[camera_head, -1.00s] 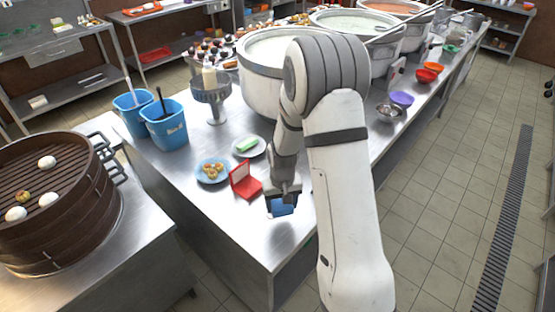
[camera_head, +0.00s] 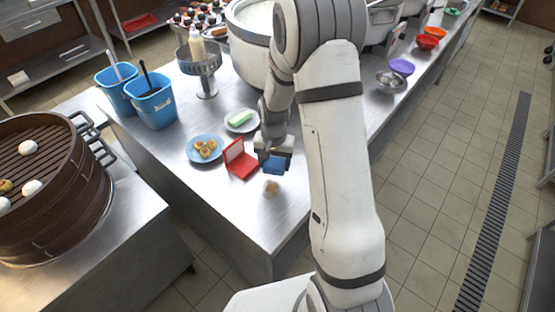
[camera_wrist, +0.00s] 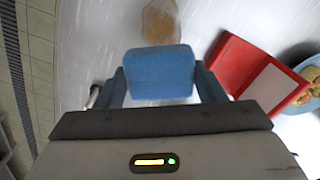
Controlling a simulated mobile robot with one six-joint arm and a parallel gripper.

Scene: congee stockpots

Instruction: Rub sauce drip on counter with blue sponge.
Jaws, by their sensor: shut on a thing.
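The blue sponge (camera_wrist: 160,75) is held between the two fingers of my gripper (camera_wrist: 162,88) in the wrist view. In the head view the sponge (camera_head: 276,164) shows under my gripper (camera_head: 270,157), close over the steel counter. Whether it touches the counter cannot be told. The sauce drip (camera_head: 271,187) is a light brown patch on the counter, just in front of the sponge on the near side. In the wrist view the sauce drip (camera_wrist: 160,22) lies just beyond the sponge's far edge, and part of it is cut off by the frame.
An open red box (camera_head: 240,163) stands just left of the sponge. Beside it are a blue plate (camera_head: 192,157) of small pastries and a white plate with a green block (camera_head: 240,119). A large stockpot (camera_head: 243,55) stands behind. Bare counter surrounds the drip.

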